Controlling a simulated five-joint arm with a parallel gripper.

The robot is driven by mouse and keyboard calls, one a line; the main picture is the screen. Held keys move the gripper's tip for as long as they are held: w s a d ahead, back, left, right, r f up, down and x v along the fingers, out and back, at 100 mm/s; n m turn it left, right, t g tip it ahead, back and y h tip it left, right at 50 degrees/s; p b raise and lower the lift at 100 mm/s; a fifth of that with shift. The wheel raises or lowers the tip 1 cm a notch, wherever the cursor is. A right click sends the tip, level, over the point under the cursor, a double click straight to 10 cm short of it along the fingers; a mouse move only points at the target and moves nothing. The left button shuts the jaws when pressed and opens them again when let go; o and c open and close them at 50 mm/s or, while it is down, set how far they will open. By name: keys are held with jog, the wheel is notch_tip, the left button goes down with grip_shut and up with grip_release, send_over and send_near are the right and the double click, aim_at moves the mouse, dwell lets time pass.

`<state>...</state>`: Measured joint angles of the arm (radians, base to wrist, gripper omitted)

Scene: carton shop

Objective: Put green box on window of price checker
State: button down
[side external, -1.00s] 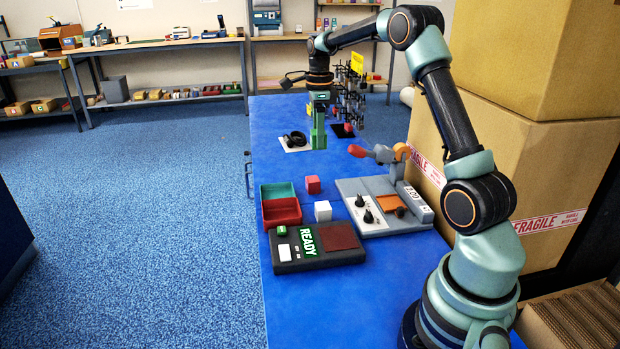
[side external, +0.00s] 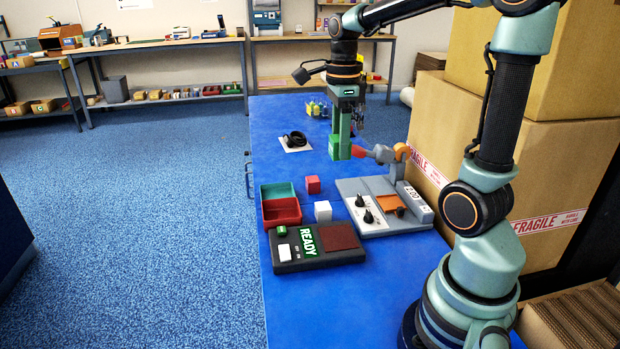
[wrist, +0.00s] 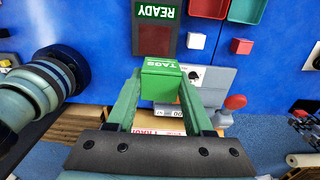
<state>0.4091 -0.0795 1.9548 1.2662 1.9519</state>
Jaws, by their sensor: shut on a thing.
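My gripper (side external: 341,150) is shut on the green box (wrist: 160,82), which has "TAGS" printed on it. The box sits between the green fingertips (wrist: 159,84) in the wrist view. In the side view the box is hard to tell from the green fingers. The price checker (side external: 290,264) is a dark slab with a green "READY" display, a white button and a dark red window (side external: 340,237). The window also shows in the wrist view (wrist: 154,42), just beyond the box. In the side view my gripper is above and behind the price checker, and the window is bare.
A grey device with knobs (side external: 383,225) and a red-tipped lever (side external: 362,152) stands right of the price checker. A white cube (side external: 323,211), a red cube (side external: 313,185), a red tray (side external: 281,219) and a green tray (side external: 279,187) are near it. Big cartons (side external: 480,150) line the right.

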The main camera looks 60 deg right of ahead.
aim_at(338, 237)
jog(key=shift+s+a+f, duration=0.2)
jog(key=shift+s+a, duration=0.25)
jog(key=shift+s, duration=0.15)
notch_tip(338, 237, down, 20)
jog(key=shift+r, duration=0.1)
jog(key=shift+c, duration=1.4)
grip_release()
jog(key=shift+f, duration=0.2)
jog(key=shift+r, duration=0.1)
